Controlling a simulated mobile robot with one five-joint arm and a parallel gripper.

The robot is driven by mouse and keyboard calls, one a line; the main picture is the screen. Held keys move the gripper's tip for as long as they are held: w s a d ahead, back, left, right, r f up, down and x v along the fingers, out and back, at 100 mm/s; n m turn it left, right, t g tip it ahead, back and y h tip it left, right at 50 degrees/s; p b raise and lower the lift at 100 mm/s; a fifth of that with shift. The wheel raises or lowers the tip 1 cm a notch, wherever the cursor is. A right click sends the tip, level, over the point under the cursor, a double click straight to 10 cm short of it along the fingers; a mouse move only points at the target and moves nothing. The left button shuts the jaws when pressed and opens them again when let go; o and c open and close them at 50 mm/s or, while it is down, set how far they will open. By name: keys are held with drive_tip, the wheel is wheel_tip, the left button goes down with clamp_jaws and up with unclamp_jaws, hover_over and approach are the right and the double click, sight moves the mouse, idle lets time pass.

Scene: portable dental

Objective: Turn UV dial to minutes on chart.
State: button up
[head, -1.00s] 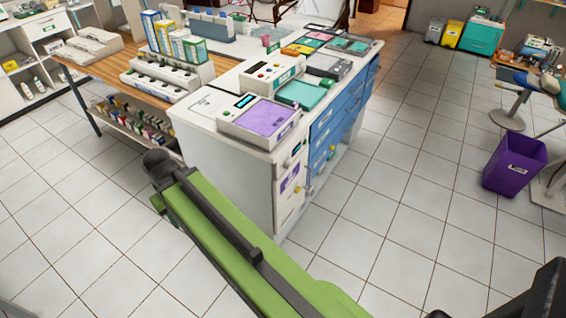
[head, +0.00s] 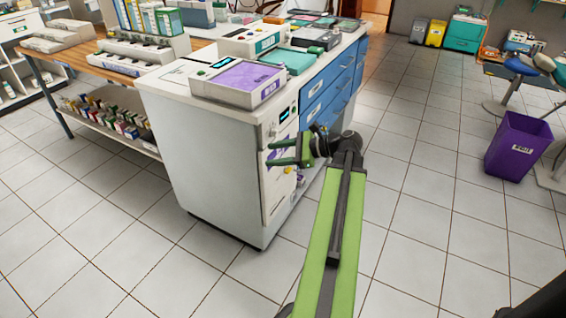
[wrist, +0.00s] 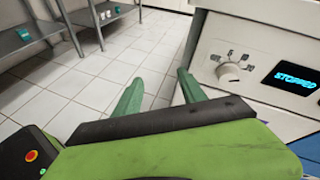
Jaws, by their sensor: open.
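In the wrist view a round white dial (wrist: 228,73) with small marks around it sits on a pale panel. Beside it a dark display (wrist: 294,78) reads "STOPPED". In the head view a small lit display (head: 284,114) is on the front of the white cabinet (head: 210,165). My gripper (head: 269,154) is in front of that cabinet face, its green fingers apart and empty. In the wrist view my gripper (wrist: 161,84) points over bare floor, left of the dial and not touching it. I cannot make out a minutes chart.
A purple-topped device (head: 237,82) and a teal-topped device (head: 288,61) stand on the cabinet. Blue drawers (head: 330,95) run along its right side. A purple bin (head: 518,145) stands at the right. The tiled floor between is clear.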

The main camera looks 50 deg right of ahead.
drive_tip(key=s+d+m+t+h+b, duration=0.3)
drive_tip(key=s+d+m+t+b, duration=0.3)
drive_tip(key=s+d, duration=0.6)
drive_tip(key=m+p, duration=0.1)
drive_tip(key=p, duration=0.1)
approach(278, 134)
drive_tip(key=shift+g, duration=0.3)
drive_tip(key=x, duration=0.8)
drive_tip(key=shift+w+r, duration=0.15)
drive_tip(key=shift+w, duration=0.05)
clamp_jaws()
drive_tip(key=shift+d, duration=0.15)
